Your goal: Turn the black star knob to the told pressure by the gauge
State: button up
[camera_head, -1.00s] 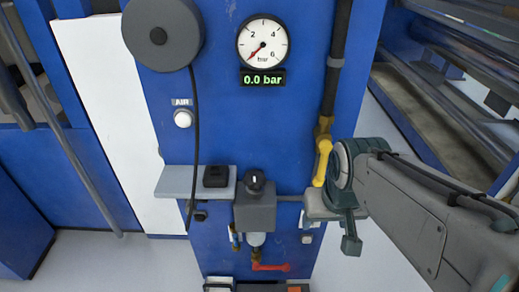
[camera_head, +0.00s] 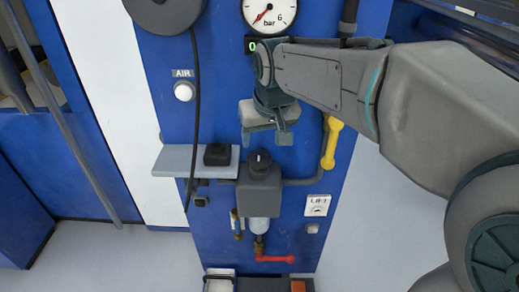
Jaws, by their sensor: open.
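The black star knob (camera_head: 258,158) sits on top of a grey regulator block (camera_head: 259,190) on the blue column. A small pale mark shows on the knob's top. My gripper (camera_head: 267,136) is open and empty, just above and behind the knob in the picture, apart from it as far as I can tell. The round gauge (camera_head: 270,14) is at the top, partly cut off by the frame edge. Its red needle points to the lower left, near the low end. The digital readout below it is mostly hidden by my arm.
A grey shelf (camera_head: 180,165) with a black box (camera_head: 217,154) is left of the regulator. A yellow-handled valve (camera_head: 332,143) is on the right, a red lever (camera_head: 276,259) below. A black hose hangs from a reel (camera_head: 166,8). An AIR button (camera_head: 184,91) is at upper left.

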aim_at(259, 155)
jog(key=x, duration=0.8)
jog(key=shift+w+f+b, duration=0.15)
jog(key=shift+f+b, duration=0.15)
jog(key=shift+f, duration=0.1)
jog(key=c, duration=0.7)
